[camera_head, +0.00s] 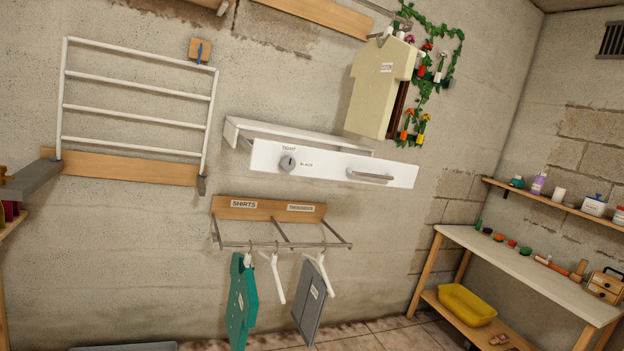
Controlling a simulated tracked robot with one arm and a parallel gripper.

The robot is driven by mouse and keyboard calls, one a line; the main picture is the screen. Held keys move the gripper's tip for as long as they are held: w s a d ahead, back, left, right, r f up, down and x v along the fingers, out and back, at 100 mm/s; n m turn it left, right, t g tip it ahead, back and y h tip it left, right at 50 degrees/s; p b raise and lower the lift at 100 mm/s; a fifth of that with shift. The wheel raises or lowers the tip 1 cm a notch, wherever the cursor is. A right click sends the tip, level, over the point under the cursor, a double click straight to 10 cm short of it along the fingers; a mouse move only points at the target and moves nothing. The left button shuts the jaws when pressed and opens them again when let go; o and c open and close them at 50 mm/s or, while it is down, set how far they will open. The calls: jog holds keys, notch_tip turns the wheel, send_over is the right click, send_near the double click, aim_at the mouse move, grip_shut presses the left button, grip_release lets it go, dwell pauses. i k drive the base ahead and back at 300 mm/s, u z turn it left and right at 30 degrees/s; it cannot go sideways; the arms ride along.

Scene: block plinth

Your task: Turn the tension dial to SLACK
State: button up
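The tension dial (288,163) is a small round grey knob on the left part of a white panel (335,171) on the wall. A label that seems to read TIGHT (288,148) is just above the dial. A label that seems to read SLACK (306,164) is to its right. A dark mark shows on the knob, but it is too small to tell which label it points to. My gripper is not in view, and nothing touches the dial.
Below hangs a rack (285,244) with a teal garment (241,303) and a grey garment (311,297). A cream shirt (380,85) hangs above right. A workbench (530,270) stands right. The space before the panel looks clear.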

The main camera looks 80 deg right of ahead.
aim_at(287, 164)
jog(key=u, duration=0.6)
jog(key=i, duration=0.1)
jog(key=z, duration=2.8)
jog(key=k, duration=0.85)
jog(key=z, duration=0.25)
jog(key=i, duration=0.85)
jog(key=u, duration=0.1)
